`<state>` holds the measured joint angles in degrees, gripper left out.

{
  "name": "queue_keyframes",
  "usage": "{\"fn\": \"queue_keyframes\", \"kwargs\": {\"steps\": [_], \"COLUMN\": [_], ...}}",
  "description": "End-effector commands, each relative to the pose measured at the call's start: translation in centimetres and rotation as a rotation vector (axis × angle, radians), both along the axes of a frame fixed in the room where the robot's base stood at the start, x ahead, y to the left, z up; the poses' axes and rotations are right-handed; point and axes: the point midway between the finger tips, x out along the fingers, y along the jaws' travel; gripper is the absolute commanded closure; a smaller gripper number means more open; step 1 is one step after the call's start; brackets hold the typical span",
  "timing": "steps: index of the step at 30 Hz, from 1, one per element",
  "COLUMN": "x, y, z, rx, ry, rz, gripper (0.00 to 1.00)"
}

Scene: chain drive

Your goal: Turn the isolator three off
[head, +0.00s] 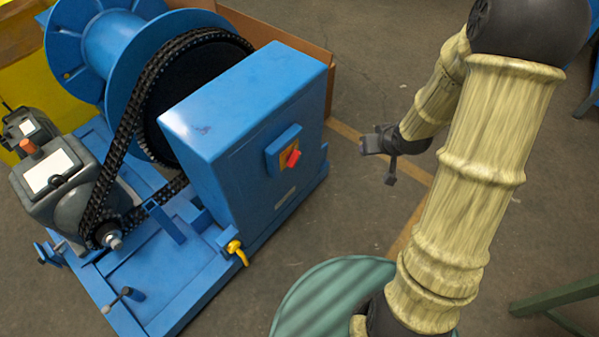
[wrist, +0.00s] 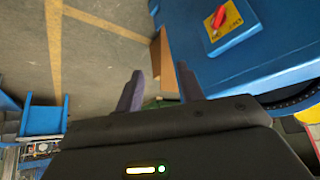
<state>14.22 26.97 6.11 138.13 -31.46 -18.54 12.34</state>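The isolator is a red rotary handle (head: 293,158) on a yellow plate in a blue box (head: 284,150), fixed to the side of a tall blue cabinet (head: 225,125). In the wrist view the red handle (wrist: 219,17) is at the upper right and lies slanted on its yellow plate. Its label is too small to read. My gripper (head: 377,162) hangs in free air to the right of the cabinet, apart from the isolator. In the wrist view its two fingers (wrist: 160,90) stand apart with nothing between them.
A chain (head: 125,135) runs between a large blue drum (head: 100,50) and a grey motor (head: 55,175) left of the cabinet. A yellow-handled valve (head: 236,248) is low on the cabinet's front. An orange-brown panel (head: 290,45) stands behind. The floor between cabinet and gripper is clear.

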Motion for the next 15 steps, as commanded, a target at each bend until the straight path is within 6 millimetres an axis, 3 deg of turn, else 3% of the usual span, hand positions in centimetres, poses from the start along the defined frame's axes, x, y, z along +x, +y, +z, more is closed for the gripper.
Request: {"fn": "queue_keyframes", "kwargs": {"steps": [1, 3, 9, 15], "x": [0.8, 1.9, 3.7, 3.6], "y": [0.1, 0.7, 2.9, 5.0], "z": [-4.1, -7.2, -15.1, -21.4], "rx": [0.042, 0.108, 0.356, 0.673], "ry": [-0.021, -0.063, -0.180, -0.294], "rz": [0.019, 0.054, 0.141, 0.196], "gripper": [0.62, 0.62, 0.62, 0.62]}}
